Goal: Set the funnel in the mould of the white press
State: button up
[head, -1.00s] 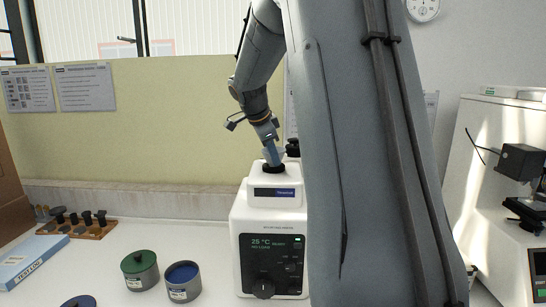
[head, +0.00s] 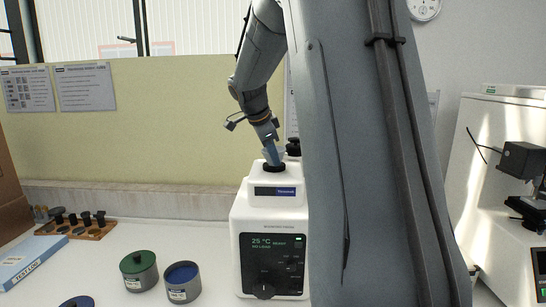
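The white press (head: 255,215) stands on the bench at centre, its right side hidden behind my arm. A dark round opening (head: 274,168), which looks like the mould, is on its top. My gripper (head: 272,154) points down right over this opening. A small blue-grey piece shows at the gripper's end, touching or just above the dark ring. I cannot tell whether this piece is the funnel or the gripper's fingers. The fingertips are too small and covered to show whether they are open or shut.
A green-lidded tin (head: 139,270) and a blue-topped tin (head: 182,281) stand left of the press. Behind them are a wooden rack (head: 84,232) of dark-knobbed pieces and a blue-white box (head: 28,262). Another white machine (head: 490,215) stands at right. My arm blocks the middle right.

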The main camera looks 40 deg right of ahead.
jog(key=o, duration=0.4)
jog(key=shift+a+f, duration=0.1)
jog(key=shift+f, duration=0.55)
jog(key=shift+o, duration=0.2)
jog(key=shift+s, duration=0.1)
jog(key=b+v, duration=0.2)
jog(key=v, duration=0.6)
jog(key=shift+w+d+r+b, duration=0.25)
jog(key=shift+r+b, duration=0.1)
jog(key=shift+r, duration=0.3)
jog(key=shift+a, duration=0.15)
